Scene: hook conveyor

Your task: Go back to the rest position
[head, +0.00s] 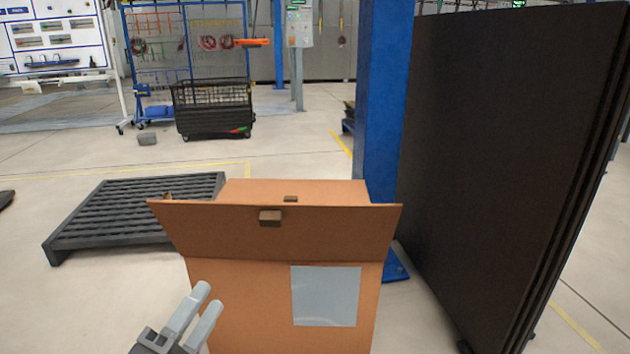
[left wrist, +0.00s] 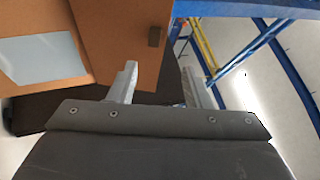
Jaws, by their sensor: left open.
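My left gripper (head: 207,306) is in the lower left of the head view, in front of the left part of a cardboard box. It is open, with nothing between its two grey fingers. The left wrist view also shows the open gripper (left wrist: 167,88), with the box behind its left finger. My right gripper is in neither view.
The cardboard box (head: 240,283) has a front flap folded outward and a pale label (head: 326,296). A dark pallet (head: 135,212) lies behind it at left. A blue column (head: 382,120) and tall black panels (head: 490,150) stand at right. A black mesh cart (head: 213,108) stands farther back.

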